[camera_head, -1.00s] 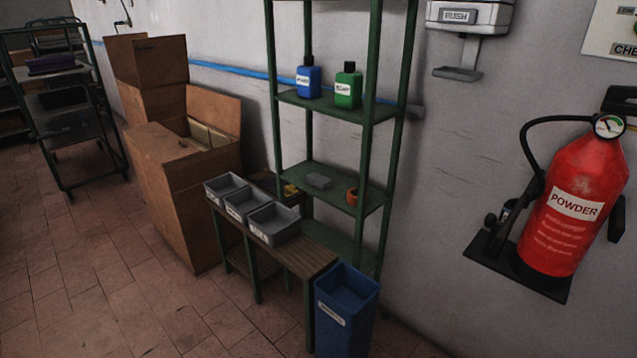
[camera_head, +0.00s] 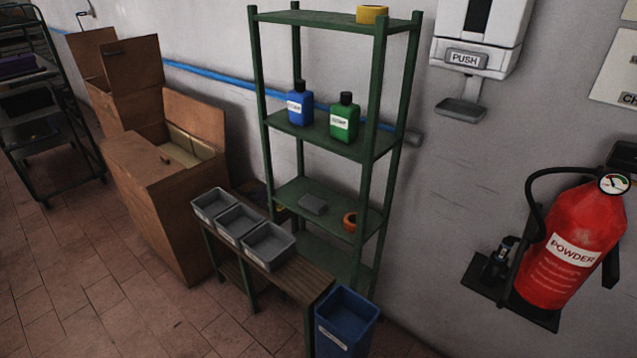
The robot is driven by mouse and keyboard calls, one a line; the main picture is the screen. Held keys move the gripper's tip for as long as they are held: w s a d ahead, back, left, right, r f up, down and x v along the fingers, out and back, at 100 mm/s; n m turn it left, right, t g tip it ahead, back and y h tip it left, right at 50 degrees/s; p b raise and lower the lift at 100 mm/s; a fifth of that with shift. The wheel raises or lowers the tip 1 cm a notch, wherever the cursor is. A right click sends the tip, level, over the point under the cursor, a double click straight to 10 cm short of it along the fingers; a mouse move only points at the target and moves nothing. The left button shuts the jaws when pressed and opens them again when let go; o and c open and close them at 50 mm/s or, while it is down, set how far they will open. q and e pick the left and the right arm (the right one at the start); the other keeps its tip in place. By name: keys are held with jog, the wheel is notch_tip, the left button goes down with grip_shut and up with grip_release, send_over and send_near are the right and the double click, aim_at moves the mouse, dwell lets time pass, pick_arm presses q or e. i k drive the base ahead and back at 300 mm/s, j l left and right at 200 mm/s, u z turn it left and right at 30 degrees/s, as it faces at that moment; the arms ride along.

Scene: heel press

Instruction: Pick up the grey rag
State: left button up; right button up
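A small grey folded item (camera_head: 313,204), which looks like the grey rag, lies on a lower shelf of the green metal rack (camera_head: 368,180). An orange roll (camera_head: 350,222) lies to its right on the same shelf. A blue bottle (camera_head: 300,104) and a green bottle (camera_head: 344,118) stand on the shelf above. Neither of my grippers shows in the head view.
A low bench (camera_head: 309,279) with several grey bins (camera_head: 268,247) stands in front of the rack's left side. A blue waste bin (camera_head: 344,325) stands at its right end. Floor at lower left is clear.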

aim_at(312, 203)
jog(key=i+j+z, duration=0.15)
jog(key=i+j, duration=0.2)
jog(key=i+j+z, duration=0.15)
jog(key=i+j, duration=0.2)
jog(key=i+j+z, duration=0.15)
jog(key=i+j, duration=0.3)
jog(key=i+j+z, duration=0.15)
jog(key=i+j, duration=0.25)
jog(key=i+j+z, duration=0.15)
jog(key=i+j, duration=0.15)
jog(key=j, duration=0.3)
